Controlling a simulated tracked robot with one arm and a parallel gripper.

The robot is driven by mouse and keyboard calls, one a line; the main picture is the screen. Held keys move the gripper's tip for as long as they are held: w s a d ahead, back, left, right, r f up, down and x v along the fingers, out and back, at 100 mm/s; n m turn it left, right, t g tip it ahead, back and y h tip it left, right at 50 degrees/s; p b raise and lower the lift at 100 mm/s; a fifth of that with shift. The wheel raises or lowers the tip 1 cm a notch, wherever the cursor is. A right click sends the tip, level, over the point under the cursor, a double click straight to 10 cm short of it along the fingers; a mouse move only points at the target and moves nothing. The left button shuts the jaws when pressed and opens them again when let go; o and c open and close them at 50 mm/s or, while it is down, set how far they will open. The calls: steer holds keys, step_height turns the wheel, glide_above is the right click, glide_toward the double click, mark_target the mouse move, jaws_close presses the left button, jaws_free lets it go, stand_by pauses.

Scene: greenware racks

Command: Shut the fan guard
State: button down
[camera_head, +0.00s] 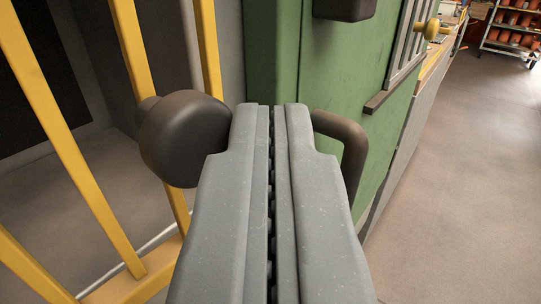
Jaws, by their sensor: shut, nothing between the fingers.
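The fan guard (62,140) is a frame of yellow bars filling the left side of the view. A dark rounded knob (186,138) sits at its right part, just left of my fingertips. My gripper (271,110) is shut and empty, pointing forward in the middle of the view. It overlaps the right edge of the knob in the picture; I cannot tell whether they touch. My fingers hide part of the guard's right side, and I cannot tell how far the guard stands open.
A green cabinet (340,85) stands ahead, with a dark bent handle (348,140) just right of my fingers. A brass knob (431,29) is farther right. A rack of reddish pots (512,30) stands far back. The floor (465,190) at right is clear.

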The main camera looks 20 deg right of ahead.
steer(key=shift+w+a, duration=0.1)
steer(key=shift+w, duration=0.2)
steer(key=shift+s, duration=0.1)
